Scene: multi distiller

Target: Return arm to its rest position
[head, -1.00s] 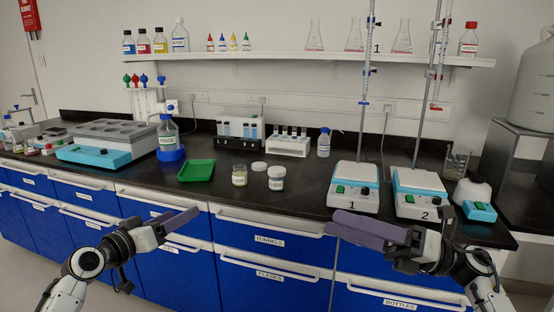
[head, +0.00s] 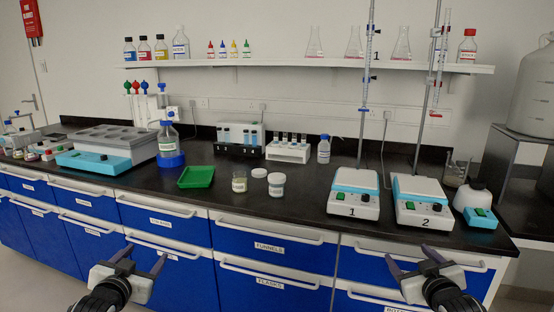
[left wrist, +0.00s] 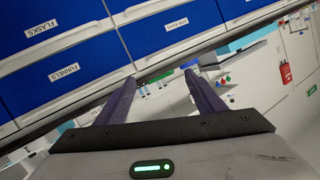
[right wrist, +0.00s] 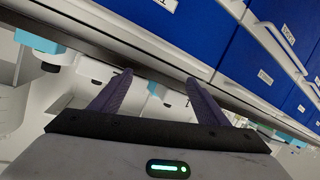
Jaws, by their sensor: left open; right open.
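My left gripper (head: 144,262) is open and empty, in front of the blue drawers at the lower left of the head view. Its two purple fingers stand apart in the left wrist view (left wrist: 160,85), with nothing between them. My right gripper (head: 406,262) is open and empty, in front of the drawers below the two hotplates. Its fingers also stand apart in the right wrist view (right wrist: 158,88). Both grippers are below the bench top and touch nothing that I can see.
The drawer handles (head: 268,231) stick out. The front of the bench between my grippers is free.

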